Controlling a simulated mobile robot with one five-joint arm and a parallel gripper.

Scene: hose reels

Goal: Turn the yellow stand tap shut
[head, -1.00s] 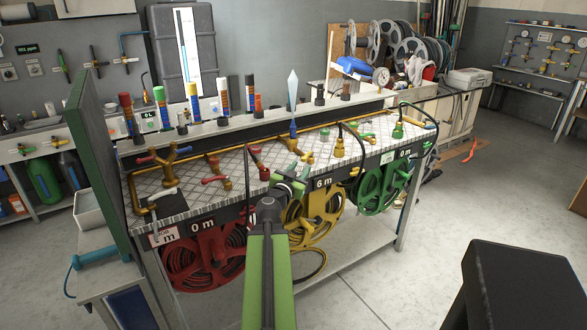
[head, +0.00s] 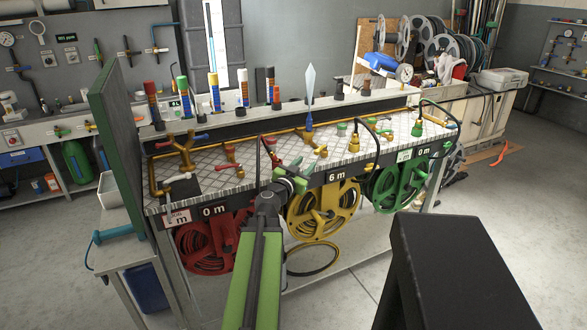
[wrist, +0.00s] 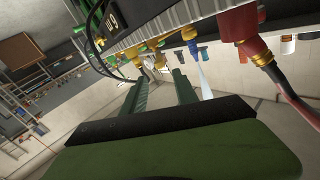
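My gripper (head: 289,181) is at the bench's front edge, above the yellow reel (head: 322,212) and short of that tap in the picture. Contact is not visible. In the wrist view my gripper (wrist: 160,88) has its two dark green fingers apart with nothing seen held between them. Yellow fittings (wrist: 155,47) show beyond the fingers.
A red connector with a hose (wrist: 245,32) is right of the fingers. The blue-based spike (head: 310,95) rises behind my gripper. A yellow hose connector (head: 354,140) and a green one (head: 417,127) stand to the right. A black block (head: 455,270) fills the right foreground.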

